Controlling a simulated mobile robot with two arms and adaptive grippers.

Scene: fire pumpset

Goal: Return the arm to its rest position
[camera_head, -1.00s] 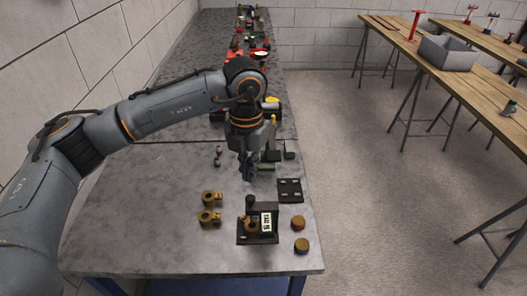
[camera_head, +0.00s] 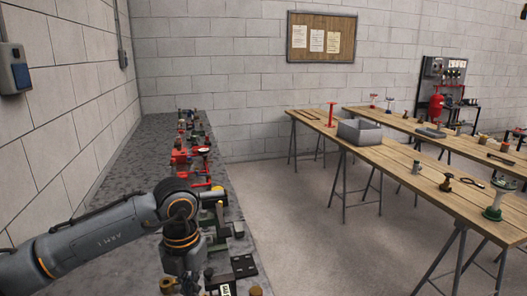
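My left arm (camera_head: 95,242) reaches in from the lower left over the grey bench (camera_head: 110,210). Its wrist points down at the bottom of the picture. My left gripper (camera_head: 187,288) is only partly in view; its fingertips are cut off by the lower edge, so I cannot see whether it is open. It hangs over the near part of the bench, between a brass part (camera_head: 168,286) on its left and a dark fixture (camera_head: 222,283) with a white label on its right. My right arm and gripper do not show.
A black slotted plate (camera_head: 243,265) and a brass cap (camera_head: 256,291) lie right of the gripper. Red and dark parts (camera_head: 190,156) crowd the bench farther back. Wooden tables (camera_head: 410,168), one with a grey bin (camera_head: 359,132), stand right across open floor (camera_head: 310,230).

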